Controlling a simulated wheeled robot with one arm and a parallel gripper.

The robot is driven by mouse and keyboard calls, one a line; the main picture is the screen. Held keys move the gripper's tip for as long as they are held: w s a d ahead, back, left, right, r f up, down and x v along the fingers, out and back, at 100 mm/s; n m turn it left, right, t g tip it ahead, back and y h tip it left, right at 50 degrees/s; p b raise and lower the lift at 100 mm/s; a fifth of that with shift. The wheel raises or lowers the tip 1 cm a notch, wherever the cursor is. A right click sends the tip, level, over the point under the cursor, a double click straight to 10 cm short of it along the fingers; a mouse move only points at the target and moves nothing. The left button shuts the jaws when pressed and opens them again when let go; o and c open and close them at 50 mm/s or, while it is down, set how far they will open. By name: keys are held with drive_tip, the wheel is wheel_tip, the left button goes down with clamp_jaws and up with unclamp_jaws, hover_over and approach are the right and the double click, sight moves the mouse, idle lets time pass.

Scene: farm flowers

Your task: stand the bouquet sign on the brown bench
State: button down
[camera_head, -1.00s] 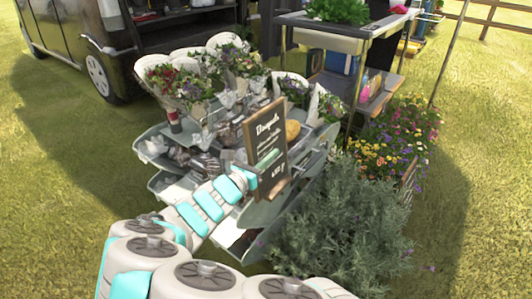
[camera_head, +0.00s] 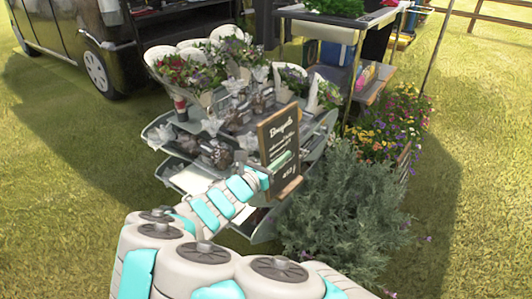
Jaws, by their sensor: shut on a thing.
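The bouquet sign (camera_head: 280,137) is a dark board with white lettering in a wooden frame. It is upright, slightly tilted in the picture, in front of the right side of the grey tiered flower stand. My gripper (camera_head: 262,178) is shut on the sign near its lower left edge; its fingertips are small and partly hidden. The sign covers part of the stand's shelves. I cannot pick out a brown bench for certain; a wooden-topped shelf (camera_head: 374,84) shows at the back right.
The grey tiered stand (camera_head: 172,178) holds bouquets and wrapped bunches. A large grey-green bush (camera_head: 345,215) is close on the right, with colourful flowers (camera_head: 395,130) behind it. A dark van (camera_head: 70,45) is at the back left. Open grass lies left and far right.

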drive_tip(key=w+d+f+m+g+h, duration=0.1)
drive_tip(key=d+f, duration=0.2)
drive_tip(key=d, duration=0.4)
drive_tip(key=w+d+f+m+g+h, duration=0.2)
drive_tip(key=d+f, duration=0.2)
drive_tip(key=d, duration=0.3)
drive_tip(key=shift+d+f+g+h, duration=0.15)
drive_tip(key=shift+d+g+h, duration=0.15)
drive_tip(key=shift+d, duration=0.1)
